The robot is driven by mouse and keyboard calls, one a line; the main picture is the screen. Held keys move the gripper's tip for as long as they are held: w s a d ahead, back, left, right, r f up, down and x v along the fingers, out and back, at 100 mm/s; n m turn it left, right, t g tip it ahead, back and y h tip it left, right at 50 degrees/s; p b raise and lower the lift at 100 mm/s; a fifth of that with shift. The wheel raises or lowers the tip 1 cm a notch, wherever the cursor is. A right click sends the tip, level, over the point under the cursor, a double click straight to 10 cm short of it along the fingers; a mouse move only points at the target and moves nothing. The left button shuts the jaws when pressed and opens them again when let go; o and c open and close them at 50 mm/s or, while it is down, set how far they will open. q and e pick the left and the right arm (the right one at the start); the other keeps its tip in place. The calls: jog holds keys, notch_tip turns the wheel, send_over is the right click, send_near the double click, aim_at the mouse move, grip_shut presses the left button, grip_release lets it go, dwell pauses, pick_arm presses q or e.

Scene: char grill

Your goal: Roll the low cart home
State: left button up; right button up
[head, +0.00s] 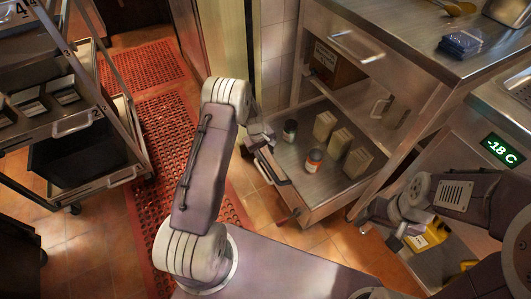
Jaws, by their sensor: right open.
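A low steel unit, which appears to be the low cart (300,190), stands in front of the steel counter at centre right. Its top carries a dark-lidded jar (290,131), an orange-labelled jar (314,161) and several tan boxes (358,162). A dark handle bar (273,166) runs along its left side. My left gripper (262,140) is at the upper end of that handle; its fingers are small and partly hidden, so I cannot tell whether it grips the bar. My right gripper (381,228) is open, to the right of the unit and left of a yellow item (428,234).
A wheeled rack (75,128) with trays stands at the left. Red perforated mats (150,125) cover the floor between it and the unit.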

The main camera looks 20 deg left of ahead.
notch_tip(320, 180, up, 6)
jog(key=p, duration=0.5)
jog(key=shift+r+p, duration=0.2)
jog(key=shift+p, duration=0.15)
